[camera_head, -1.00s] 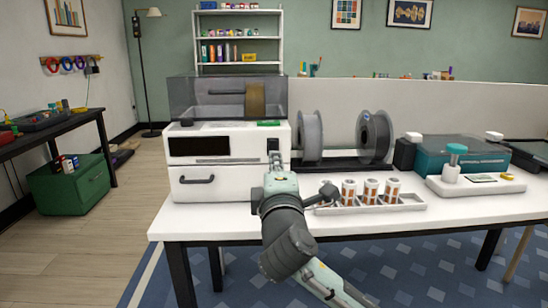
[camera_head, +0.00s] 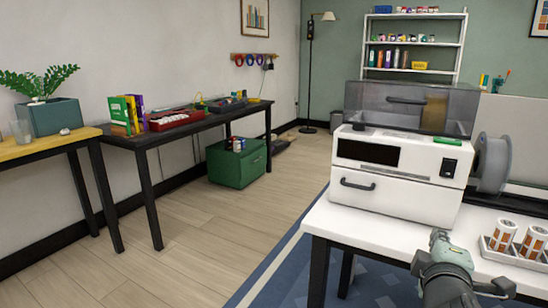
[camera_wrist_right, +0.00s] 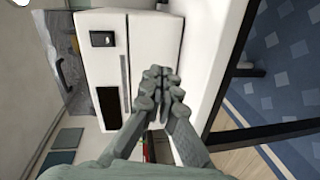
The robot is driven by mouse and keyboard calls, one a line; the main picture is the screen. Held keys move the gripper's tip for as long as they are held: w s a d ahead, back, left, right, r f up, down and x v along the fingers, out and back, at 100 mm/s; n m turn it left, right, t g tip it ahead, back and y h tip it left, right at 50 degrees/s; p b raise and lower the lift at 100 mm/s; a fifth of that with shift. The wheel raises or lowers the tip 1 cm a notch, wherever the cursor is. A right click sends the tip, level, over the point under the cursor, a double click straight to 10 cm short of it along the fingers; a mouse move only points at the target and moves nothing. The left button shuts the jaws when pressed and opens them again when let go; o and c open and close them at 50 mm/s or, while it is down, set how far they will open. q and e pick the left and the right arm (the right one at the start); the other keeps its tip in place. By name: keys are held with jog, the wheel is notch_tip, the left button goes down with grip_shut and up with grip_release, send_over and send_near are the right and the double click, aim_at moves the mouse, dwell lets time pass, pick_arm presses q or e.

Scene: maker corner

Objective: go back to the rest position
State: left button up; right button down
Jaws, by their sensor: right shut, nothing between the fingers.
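My right gripper (camera_head: 499,288) is at the lower right of the head view, over the front of the white table (camera_head: 345,222). In the right wrist view my right gripper (camera_wrist_right: 160,78) has its fingers together with nothing between them. Beyond the fingers stands the white machine with a drawer (camera_wrist_right: 151,40). That machine (camera_head: 400,170) stands on the table in the head view, its drawer shut. My left gripper does not show in either view.
A tray (camera_head: 515,258) with orange-and-white containers (camera_head: 532,242) lies right of my right arm. A spool (camera_head: 492,163) stands beside the machine. A dark bench (camera_head: 190,127) runs along the left wall, with a green box (camera_head: 237,162) nearby. The wooden floor (camera_head: 190,235) between is clear.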

jog(key=s+a+f+m+g+y, duration=0.1)
jog(key=s+f+m+g+y, duration=0.15)
jog(key=f, duration=0.75)
jog(key=s+a+f+m+g+y, duration=0.1)
jog(key=s+f+g, duration=0.15)
jog(key=f, duration=0.75)
jog(key=s+a+f+m+g+y, duration=0.1)
jog(key=s+a+f+m+g, duration=0.1)
jog(key=s+f, duration=0.6)
jog(key=s+a+f+m+g+y, duration=0.2)
jog(key=s+f+m+g, duration=0.1)
jog(key=s+f, duration=0.6)
notch_tip(320, 180, down, 2)
jog(key=shift+s+a+f+g, duration=0.1)
jog(key=shift+s+a+g, duration=0.15)
jog(key=shift+g, duration=0.15)
